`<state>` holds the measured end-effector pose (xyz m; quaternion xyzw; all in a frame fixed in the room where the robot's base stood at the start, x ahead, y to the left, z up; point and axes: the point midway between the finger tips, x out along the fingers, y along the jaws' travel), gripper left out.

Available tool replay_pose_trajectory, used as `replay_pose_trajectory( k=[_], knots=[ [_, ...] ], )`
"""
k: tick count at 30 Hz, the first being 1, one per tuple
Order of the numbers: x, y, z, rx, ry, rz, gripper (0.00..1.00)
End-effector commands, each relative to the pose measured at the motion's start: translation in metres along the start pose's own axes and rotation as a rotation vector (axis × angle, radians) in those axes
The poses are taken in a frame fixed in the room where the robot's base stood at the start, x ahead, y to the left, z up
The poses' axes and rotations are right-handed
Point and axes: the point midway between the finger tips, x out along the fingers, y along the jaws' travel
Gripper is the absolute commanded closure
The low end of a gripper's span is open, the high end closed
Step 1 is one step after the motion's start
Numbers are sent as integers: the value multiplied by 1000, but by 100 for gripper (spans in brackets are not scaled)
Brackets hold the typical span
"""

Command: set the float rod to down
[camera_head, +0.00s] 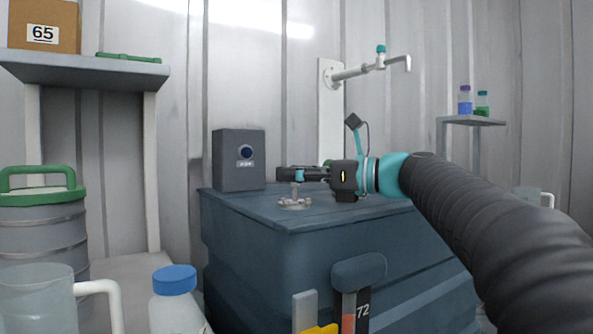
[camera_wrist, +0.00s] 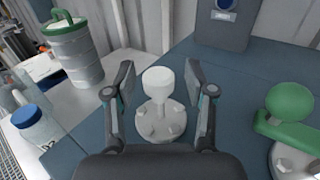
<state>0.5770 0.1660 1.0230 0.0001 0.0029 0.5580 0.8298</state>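The float rod appears to be the short upright rod with a white knob (camera_wrist: 158,84), standing in a round bolted flange (camera_wrist: 160,122). In the head view the flange (camera_head: 294,204) sits on the blue vessel's lid (camera_head: 330,204), and the rod (camera_head: 295,189) rises from it. My gripper (camera_wrist: 159,77) is open, with one finger on each side of the knob and a visible gap on both sides. In the head view my gripper (camera_head: 288,174) is level just above the flange and hides the top of the rod.
A green ball-ended lever (camera_wrist: 290,108) stands right of the rod on the lid. A dark box with a round dial (camera_head: 239,160) is behind left. Bottles, a jug and a green-lidded drum (camera_head: 42,225) are at left.

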Motion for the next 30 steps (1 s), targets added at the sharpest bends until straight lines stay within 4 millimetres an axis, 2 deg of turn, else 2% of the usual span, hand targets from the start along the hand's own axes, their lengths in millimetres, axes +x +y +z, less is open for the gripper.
replay_pose_trajectory(
  k=[7,11,14,24,30],
  knots=[
    [-1,1,2,-2,-3,-1,44],
    [-9,0,3,-3,-4,-3,44],
    [-23,-1,3,-2,-3,-5,44],
    [-89,-1,2,-2,-3,-6,44],
    [-113,0,1,-2,-2,-4,44]
  ],
)
